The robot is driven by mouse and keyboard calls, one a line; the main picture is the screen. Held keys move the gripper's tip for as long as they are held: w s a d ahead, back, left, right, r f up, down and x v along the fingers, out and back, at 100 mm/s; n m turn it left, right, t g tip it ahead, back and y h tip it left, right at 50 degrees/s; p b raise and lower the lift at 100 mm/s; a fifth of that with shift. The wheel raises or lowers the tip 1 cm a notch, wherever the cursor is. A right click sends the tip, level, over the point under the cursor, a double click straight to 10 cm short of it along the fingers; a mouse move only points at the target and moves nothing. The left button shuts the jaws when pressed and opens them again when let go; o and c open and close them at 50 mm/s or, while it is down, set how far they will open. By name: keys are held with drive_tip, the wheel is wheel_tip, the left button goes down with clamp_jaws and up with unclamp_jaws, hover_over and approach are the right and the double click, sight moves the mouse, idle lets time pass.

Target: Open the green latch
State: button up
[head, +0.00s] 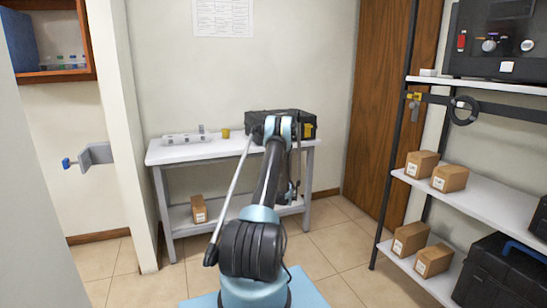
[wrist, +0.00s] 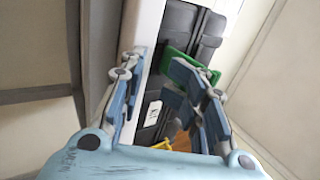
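A black case (head: 258,118) stands on the white table at the back wall, and it also shows in the wrist view (wrist: 178,28). The green latch (wrist: 180,62) is on its side in the wrist view, close to the tip of my gripper's right finger. I cannot tell whether they touch. In the head view my arm hides the latch. My gripper (wrist: 157,64) is open, its blue fingers wide apart with nothing held. A yellow latch (head: 308,130) shows at the case's right end, and a yellow part (wrist: 163,145) shows low in the wrist view.
The white table (head: 175,154) also bears a pale rack (head: 185,139) and a yellow cup (head: 225,133). A shelf unit (head: 480,192) with brown boxes stands at right. A blue-handled grey bracket (head: 98,154) juts from the left wall.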

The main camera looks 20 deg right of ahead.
drive_tip(key=shift+s+f, duration=0.1)
drive_tip(key=v, duration=1.1)
drive_tip(key=shift+s+f, duration=0.25)
drive_tip(key=shift+s, duration=0.05)
drive_tip(key=shift+a, duration=0.15)
